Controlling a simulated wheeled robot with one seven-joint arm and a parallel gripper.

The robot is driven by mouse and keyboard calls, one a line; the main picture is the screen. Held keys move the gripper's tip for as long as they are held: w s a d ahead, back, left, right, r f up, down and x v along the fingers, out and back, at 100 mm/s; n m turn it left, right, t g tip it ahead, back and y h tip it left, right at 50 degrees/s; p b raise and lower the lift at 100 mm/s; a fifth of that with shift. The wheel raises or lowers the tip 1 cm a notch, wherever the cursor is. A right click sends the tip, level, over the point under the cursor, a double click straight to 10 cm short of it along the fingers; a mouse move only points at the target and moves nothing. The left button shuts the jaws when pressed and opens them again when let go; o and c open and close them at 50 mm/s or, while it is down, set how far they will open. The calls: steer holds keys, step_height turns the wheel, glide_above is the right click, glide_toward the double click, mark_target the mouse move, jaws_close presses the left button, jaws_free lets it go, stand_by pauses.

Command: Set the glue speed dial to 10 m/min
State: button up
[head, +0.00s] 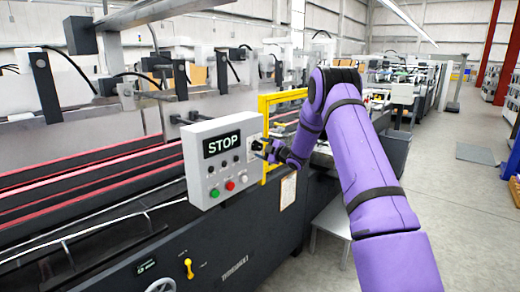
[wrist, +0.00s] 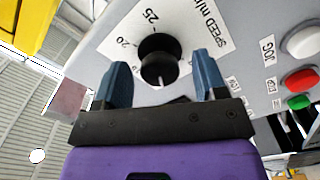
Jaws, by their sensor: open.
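The speed dial (wrist: 160,58) is a black round knob on a white scale plate in the wrist view. The plate reads "SPEED m/min", and 20 and 25 are legible; the other numbers are hidden or too small to read. A short white pointer mark shows on the knob's edge facing my gripper; the value it points at cannot be read. My gripper (wrist: 161,66) is open, with one blue finger on each side of the knob and a visible gap to both. In the head view my gripper (head: 266,149) is at the right side of the grey control box (head: 203,172), covering most of the dial.
The wrist view shows white, red (wrist: 301,80) and green (wrist: 299,102) buttons right of the dial. The box front carries a STOP display (head: 222,145) and more buttons. A yellow frame (head: 267,104) stands close behind my gripper.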

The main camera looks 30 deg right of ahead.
steer(key=v, duration=0.9)
steer(key=shift+s, duration=0.15)
steer(key=s+a+r+m+g+h, duration=0.15)
steer(key=a+r+m+h, duration=0.3)
steer(key=r, duration=0.85)
steer(key=s+a+r+m+g+h, duration=0.2)
steer(key=s+a+r+m+h, duration=0.3)
steer(key=s+r, duration=0.4)
steer(key=s+a+f+m+g+y, duration=0.1)
steer(key=s+a, duration=0.4)
steer(key=s, duration=0.7)
steer(key=s+a+f+m+g+y, duration=0.1)
steer(key=s+a+m+g, duration=0.2)
steer(key=s, duration=1)
steer(key=s+a+f+m+g+y, duration=0.1)
steer(key=s+a+g, duration=0.3)
steer(key=s+a, duration=0.4)
steer(key=s+m, duration=0.1)
steer(key=s, duration=0.4)
steer(key=shift+s, duration=0.15)
